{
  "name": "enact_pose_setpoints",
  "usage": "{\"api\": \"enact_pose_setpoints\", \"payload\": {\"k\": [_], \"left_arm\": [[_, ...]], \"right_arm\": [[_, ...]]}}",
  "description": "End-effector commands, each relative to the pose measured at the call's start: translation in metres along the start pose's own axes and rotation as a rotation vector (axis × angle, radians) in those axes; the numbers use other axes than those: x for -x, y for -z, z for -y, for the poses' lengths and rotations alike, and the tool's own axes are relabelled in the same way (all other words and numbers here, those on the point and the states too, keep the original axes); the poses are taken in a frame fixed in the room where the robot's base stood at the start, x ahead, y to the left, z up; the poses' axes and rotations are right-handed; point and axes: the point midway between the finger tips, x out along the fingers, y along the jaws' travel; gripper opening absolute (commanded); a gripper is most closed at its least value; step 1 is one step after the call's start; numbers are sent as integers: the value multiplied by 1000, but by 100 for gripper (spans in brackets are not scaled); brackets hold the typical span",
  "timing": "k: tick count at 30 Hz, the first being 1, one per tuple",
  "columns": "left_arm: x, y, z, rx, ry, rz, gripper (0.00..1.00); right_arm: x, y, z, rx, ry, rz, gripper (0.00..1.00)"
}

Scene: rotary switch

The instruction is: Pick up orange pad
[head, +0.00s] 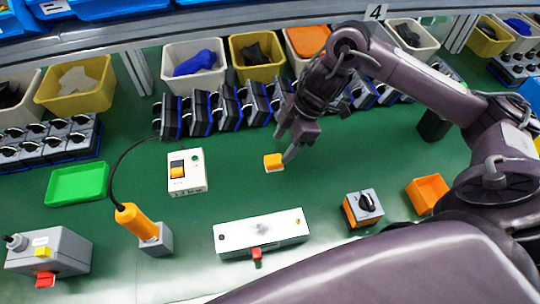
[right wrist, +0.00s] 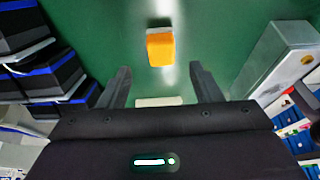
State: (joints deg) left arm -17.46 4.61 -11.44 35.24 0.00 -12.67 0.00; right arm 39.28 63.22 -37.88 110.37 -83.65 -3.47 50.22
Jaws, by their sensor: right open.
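The orange pad (head: 273,161) is a small yellow-orange block lying on the green table near the middle in the head view. In the right wrist view the orange pad (right wrist: 160,48) lies ahead of the fingertips, roughly centred between them, with a paler grey edge on its far side. My right gripper (head: 285,145) is just above and beside the pad in the head view, fingers pointing down. In the right wrist view the right gripper (right wrist: 159,80) has its two fingers spread apart with nothing between them. My left gripper is in neither view.
A row of black rotary switches (head: 228,106) stands behind the pad. A white switch box (head: 187,171) is left, a white fixture (head: 262,233) in front, a rotary switch on an orange base (head: 363,208) and an orange tray (head: 427,194) at right. The table around the pad is clear.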

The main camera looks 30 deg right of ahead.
Motion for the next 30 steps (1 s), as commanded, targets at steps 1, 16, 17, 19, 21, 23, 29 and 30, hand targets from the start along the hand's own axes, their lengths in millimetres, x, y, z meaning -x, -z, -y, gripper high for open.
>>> {"api": "enact_pose_setpoints", "payload": {"k": [1, 16, 17, 19, 21, 23, 29, 30], "left_arm": [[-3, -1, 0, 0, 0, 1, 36], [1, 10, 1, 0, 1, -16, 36], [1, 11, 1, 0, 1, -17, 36], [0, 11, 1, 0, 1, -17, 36], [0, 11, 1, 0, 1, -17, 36], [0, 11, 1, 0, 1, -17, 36], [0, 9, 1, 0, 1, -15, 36], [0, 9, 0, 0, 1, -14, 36]], "right_arm": [[-8, -1, 1, -1, 3, 0, 58], [-59, -2, 1, 0, -1, 0, 58], [-59, -2, 1, 0, -1, 0, 58], [-58, -2, 1, 0, -1, 1, 58], [-58, -2, 1, -1, -1, 1, 56], [-58, -2, 1, -1, -1, 1, 48], [-58, -2, 1, -1, -1, 1, 22], [-58, -2, 1, -1, -1, 1, 16]]}}
